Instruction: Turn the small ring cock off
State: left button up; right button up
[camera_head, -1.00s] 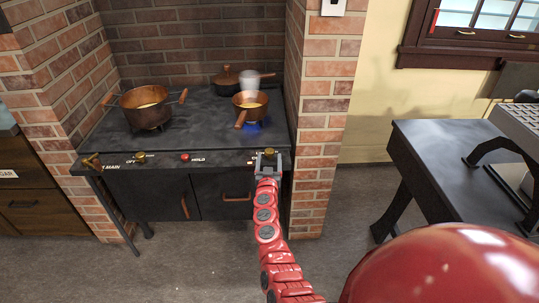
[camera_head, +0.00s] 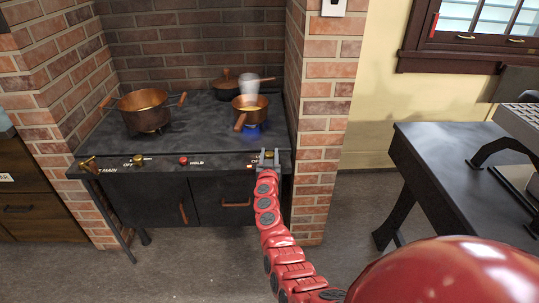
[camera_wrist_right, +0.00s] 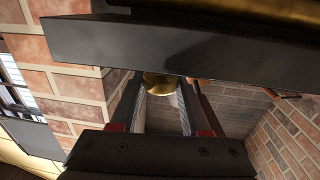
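The small ring cock is a brass knob (camera_head: 269,154) at the right end of the stove's front panel. In the right wrist view the brass knob (camera_wrist_right: 160,84) fills the gap between my finger ends. My right gripper (camera_head: 270,157) is at the panel with its fingers on either side of the knob, and looks shut on it. A blue flame (camera_head: 252,131) burns under the small copper pan (camera_head: 250,108). The knob's marking is largely hidden by my fingers. My left gripper is not in view.
Along the panel are another brass knob (camera_head: 138,160), a red button (camera_head: 183,160) and a brass lever (camera_head: 88,163) by the MAIN label. A large copper pot (camera_head: 142,107) and a dark lidded pot (camera_head: 226,86) stand on the stove. A brick pillar (camera_head: 318,140) rises close to the right.

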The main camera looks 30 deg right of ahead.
grip_shut()
